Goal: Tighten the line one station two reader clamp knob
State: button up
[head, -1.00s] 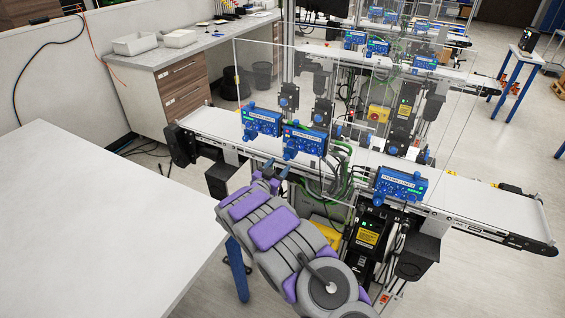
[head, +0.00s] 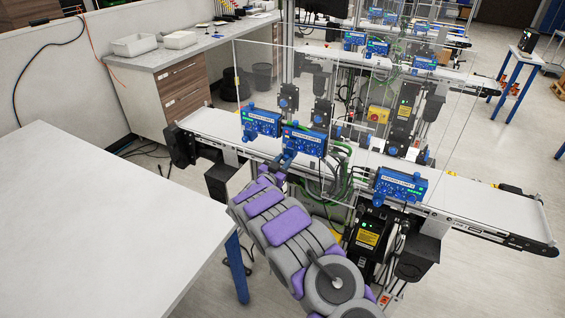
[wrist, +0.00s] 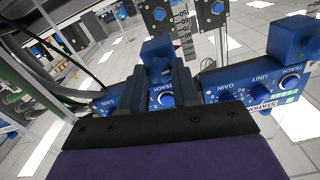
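Three blue reader boxes stand along the near belt in the head view: the left box (head: 262,122), the middle box (head: 306,140) and the right box (head: 401,184). Their station numbers are too small to read surely. My gripper (head: 287,162) is at the lower left of the middle box.
The near belt conveyor (head: 480,202) runs under the boxes. A clear guard panel (head: 340,85) rises behind the left and middle boxes. Green cables (head: 338,165) hang beside the middle box. A white table (head: 100,210) lies at left.

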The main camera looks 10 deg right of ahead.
grip_shut()
